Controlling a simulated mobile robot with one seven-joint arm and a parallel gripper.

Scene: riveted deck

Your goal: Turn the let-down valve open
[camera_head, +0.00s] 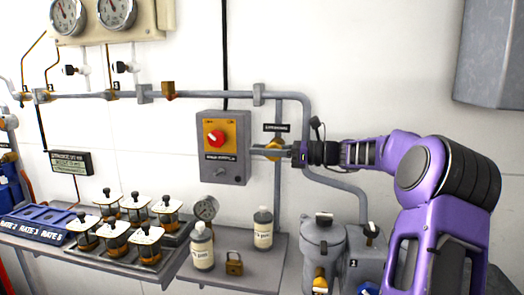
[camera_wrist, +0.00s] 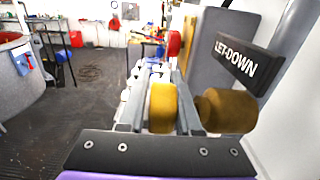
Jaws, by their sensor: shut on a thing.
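The let-down valve's yellow handle (camera_wrist: 163,106) sits between the two fingers of my gripper (camera_wrist: 163,112) in the wrist view. My gripper is shut on it. The brass valve body (camera_wrist: 226,110) is just right of the fingers, beside the black LET-DOWN plate (camera_wrist: 248,62). In the head view my gripper (camera_head: 280,150) reaches in from the right to the wall pipe. A little of the yellow valve (camera_head: 274,146) shows there below its small black label (camera_head: 276,127). The fingers hide part of the valve, and I cannot tell how far it is turned.
A grey box with a yellow plate and red knob (camera_head: 215,138) is close left of the fingers. Below are a shelf with bottles (camera_head: 263,228), a brass padlock (camera_head: 234,263), a gauge (camera_head: 206,207) and several lidded jars (camera_head: 115,239). A grey canister (camera_head: 324,240) stands below my arm.

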